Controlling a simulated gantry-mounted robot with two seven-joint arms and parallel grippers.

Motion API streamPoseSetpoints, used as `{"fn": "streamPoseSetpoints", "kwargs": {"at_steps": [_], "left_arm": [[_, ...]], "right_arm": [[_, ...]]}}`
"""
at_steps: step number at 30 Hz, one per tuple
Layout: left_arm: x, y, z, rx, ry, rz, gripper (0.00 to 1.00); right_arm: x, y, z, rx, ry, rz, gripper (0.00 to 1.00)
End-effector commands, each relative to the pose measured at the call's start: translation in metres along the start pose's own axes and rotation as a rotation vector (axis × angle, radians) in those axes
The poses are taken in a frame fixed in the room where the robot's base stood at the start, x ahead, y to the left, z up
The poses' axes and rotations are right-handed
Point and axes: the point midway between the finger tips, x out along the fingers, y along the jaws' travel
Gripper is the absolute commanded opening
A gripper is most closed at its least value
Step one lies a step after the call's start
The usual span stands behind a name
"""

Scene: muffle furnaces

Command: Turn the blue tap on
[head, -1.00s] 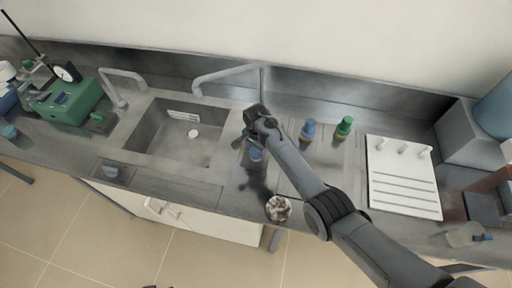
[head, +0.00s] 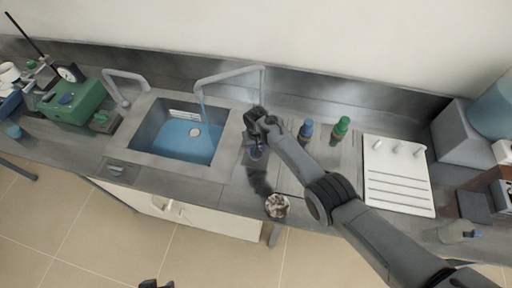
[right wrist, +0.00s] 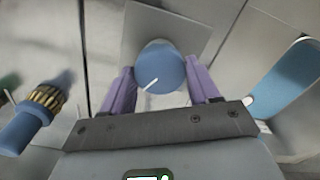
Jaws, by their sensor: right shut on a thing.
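The blue tap (right wrist: 160,66) is a round knob with a white mark on its face, in the middle of the right wrist view. My right gripper (right wrist: 160,78) has its purple fingers on either side of the knob and is shut on it. In the head view the blue tap (head: 256,153) shows just under my right gripper (head: 257,142), partly hidden by it. Blue water runs from the grey spout (head: 229,75) into the sink, where blue water (head: 185,140) covers the bottom. A dark part at the bottom edge may be my left gripper (head: 156,284); its jaws are unclear.
A white rack (head: 399,178) lies farther right. A small round dish (head: 276,206) sits near the front edge. A green device (head: 70,102) stands at the left.

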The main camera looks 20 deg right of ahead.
Motion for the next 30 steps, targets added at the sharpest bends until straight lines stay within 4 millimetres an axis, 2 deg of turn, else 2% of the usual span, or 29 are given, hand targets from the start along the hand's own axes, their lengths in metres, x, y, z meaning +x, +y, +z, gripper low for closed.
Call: {"fn": "streamPoseSetpoints", "kwargs": {"at_steps": [30], "left_arm": [[0.0061, 0.0019, 0.0016, -0.007, 0.001, 0.005, 0.41]], "right_arm": [[0.0009, 0.0009, -0.0004, -0.932, -0.001, 0.001, 0.30]]}}
